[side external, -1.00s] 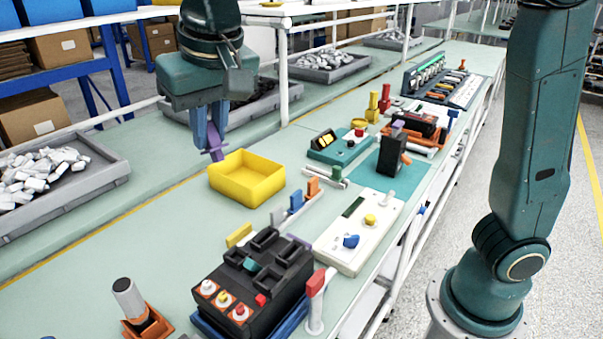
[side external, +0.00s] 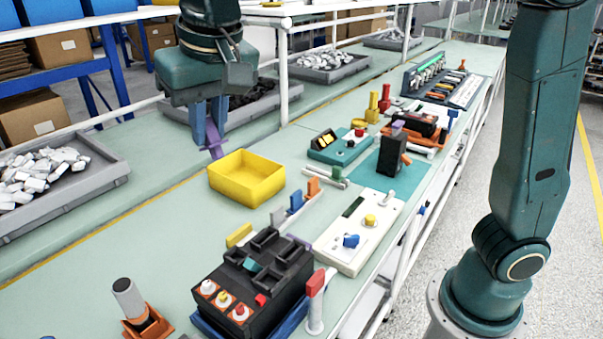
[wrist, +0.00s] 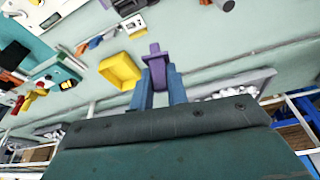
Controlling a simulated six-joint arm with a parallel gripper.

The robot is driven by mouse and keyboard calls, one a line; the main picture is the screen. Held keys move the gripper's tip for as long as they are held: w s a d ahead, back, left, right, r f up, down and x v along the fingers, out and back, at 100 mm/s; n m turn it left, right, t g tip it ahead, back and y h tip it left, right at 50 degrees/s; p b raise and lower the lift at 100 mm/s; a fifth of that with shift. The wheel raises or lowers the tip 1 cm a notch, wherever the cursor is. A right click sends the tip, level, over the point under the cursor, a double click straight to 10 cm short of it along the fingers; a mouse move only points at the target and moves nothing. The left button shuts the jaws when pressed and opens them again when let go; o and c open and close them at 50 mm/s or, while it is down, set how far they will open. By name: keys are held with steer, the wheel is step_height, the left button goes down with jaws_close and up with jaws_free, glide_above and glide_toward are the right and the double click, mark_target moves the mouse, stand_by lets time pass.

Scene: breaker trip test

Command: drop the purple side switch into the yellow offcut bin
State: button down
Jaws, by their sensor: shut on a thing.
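My gripper (side external: 211,140) is shut on the purple side switch (side external: 215,148). It holds the switch up behind the yellow offcut bin and a little to its left in the side view. The yellow offcut bin (side external: 247,178) stands on the pale green bench, open at the top, with nothing visible inside. In the wrist view the purple switch (wrist: 156,66) sticks out between the two blue fingers (wrist: 158,88). The yellow bin (wrist: 120,70) is just to the left of it there, apart from the switch.
In front of the bin are a rack of coloured switches (side external: 297,204), a black breaker block (side external: 255,285) and a white panel (side external: 360,231). A grey tray of white parts (side external: 60,205) lies at the left. Bench around the bin's left side is clear.

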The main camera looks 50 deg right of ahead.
stand_by(0.3)
steer(key=w+d+f, duration=0.4)
steer(key=w+d, duration=0.1)
steer(key=w, duration=0.3)
steer(key=w+d+f, duration=0.5)
steer(key=w+d, duration=0.1)
steer(key=w, duration=0.1)
steer(key=w+d+f, duration=0.4)
steer(key=d+f, duration=0.1)
steer(key=d, duration=0.4)
steer(key=w+d+f, duration=0.5)
steer(key=d+f, duration=0.1)
steer(key=d, duration=0.3)
steer(key=shift+f, duration=0.3)
steer(key=shift+f, duration=2.8)
